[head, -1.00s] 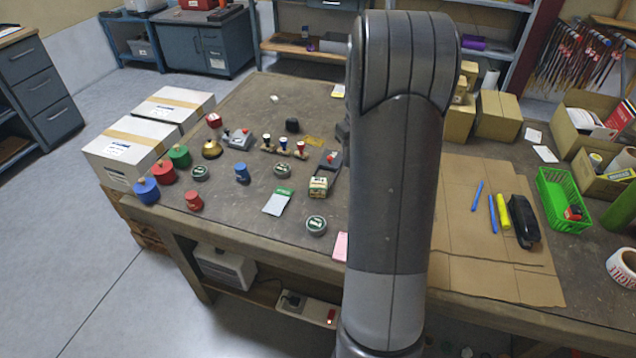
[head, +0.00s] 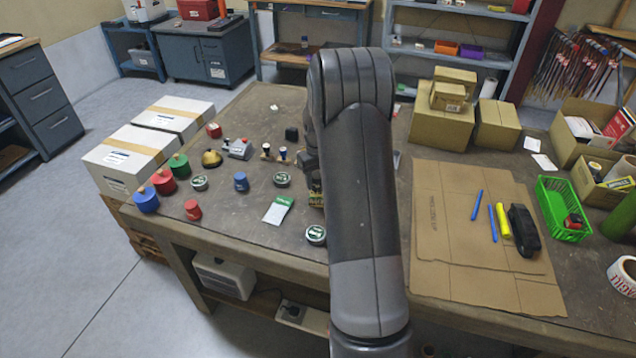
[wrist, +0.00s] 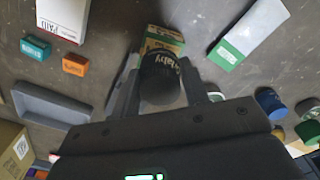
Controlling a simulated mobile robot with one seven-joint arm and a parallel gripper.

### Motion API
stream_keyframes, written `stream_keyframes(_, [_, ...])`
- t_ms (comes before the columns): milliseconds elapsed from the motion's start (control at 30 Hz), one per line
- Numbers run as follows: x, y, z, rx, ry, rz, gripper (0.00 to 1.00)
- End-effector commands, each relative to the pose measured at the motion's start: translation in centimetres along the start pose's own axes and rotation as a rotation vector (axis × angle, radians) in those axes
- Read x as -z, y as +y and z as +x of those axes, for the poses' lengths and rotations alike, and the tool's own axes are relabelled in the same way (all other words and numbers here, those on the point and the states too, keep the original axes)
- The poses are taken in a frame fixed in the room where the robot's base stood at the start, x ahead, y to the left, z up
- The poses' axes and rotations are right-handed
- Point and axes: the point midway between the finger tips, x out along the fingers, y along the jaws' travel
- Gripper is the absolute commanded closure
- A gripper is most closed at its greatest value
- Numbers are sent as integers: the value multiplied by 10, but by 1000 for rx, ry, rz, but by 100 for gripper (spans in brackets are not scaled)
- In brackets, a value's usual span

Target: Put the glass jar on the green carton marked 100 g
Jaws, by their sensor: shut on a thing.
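My gripper (wrist: 158,92) is shut on a dark round jar (wrist: 160,72) with pale lettering, held between its two fingers in the wrist view. The green and tan carton (wrist: 167,36) shows just beyond the jar and is partly covered by it. I cannot tell whether the jar touches the carton or is above it. In the head view my arm hides most of the gripper and jar. Only a strip of the carton (head: 317,201) shows at the arm's left edge. The 100 g marking is not readable.
A white and green packet (head: 278,210) and round tins (head: 316,235) lie close to the carton. Red, blue and green weights stand at the left. A cardboard sheet (head: 430,240) with pens lies at the right. Orange (wrist: 75,65) and teal blocks are near in the wrist view.

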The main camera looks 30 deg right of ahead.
Motion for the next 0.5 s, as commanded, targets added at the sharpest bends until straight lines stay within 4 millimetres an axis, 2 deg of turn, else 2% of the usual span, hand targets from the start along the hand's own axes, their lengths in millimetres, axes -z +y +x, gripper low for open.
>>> stream_keyframes(100, [0, 0, 16, 1, -1, 0, 85])
stream_keyframes(467, [0, 0, 19, 0, -1, 0, 85])
stream_keyframes(500, [0, 0, 19, 0, 0, 0, 57])
